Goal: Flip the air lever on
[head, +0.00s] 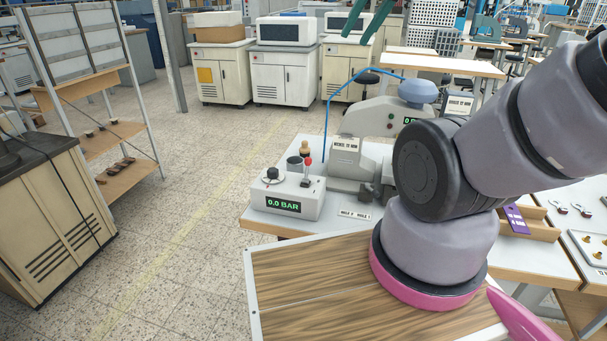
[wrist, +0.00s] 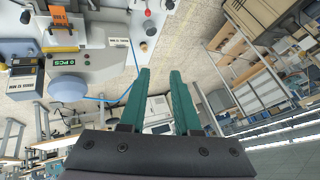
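The air unit is a pale box (head: 292,197) on the bench, with a green "0.0 BAR" display (head: 283,205) on its front. A lever with a red ball tip (head: 308,162) stands up from its top, right of a black dial (head: 271,175). A small red knob (wrist: 148,12), probably the lever's tip, shows at the top edge of the wrist view. My gripper (wrist: 160,71) has two green fingers apart with nothing between them. In the head view its fingers (head: 369,30) show at the top edge, well above the box and away from the lever.
The grey stamping press (head: 355,156) with a blue cap (head: 418,91) stands right behind the box. A blue hose (head: 328,115) arches above the bench. Floor left of the bench is clear.

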